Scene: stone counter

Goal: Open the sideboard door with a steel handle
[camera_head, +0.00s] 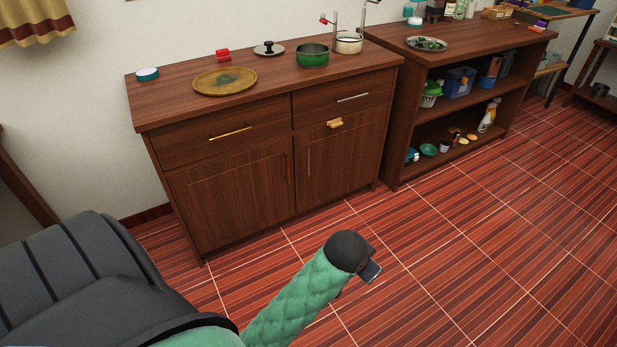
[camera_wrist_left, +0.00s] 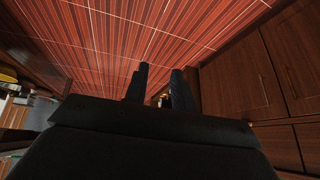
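The brown sideboard (camera_head: 235,190) stands against the wall in the head view, with two drawers above two doors. A thin steel bar handle (camera_head: 353,97) is on the right drawer; a brass-coloured one (camera_head: 230,133) is on the left drawer. The left door (camera_head: 230,195) and right door (camera_head: 345,155) are shut, with dark upright handles near their shared edge. A yellow pull (camera_head: 335,123) sits at the right door's top. My left gripper (camera_wrist_left: 160,82) is open and empty in the left wrist view, apart from the cabinet fronts (camera_wrist_left: 240,75). My right gripper is out of view.
A gold plate (camera_head: 225,80), a green pot (camera_head: 312,56) and other items stand on the sideboard. An open shelf unit (camera_head: 400,120) stands to its right. The red tiled floor (camera_head: 460,240) in front is clear.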

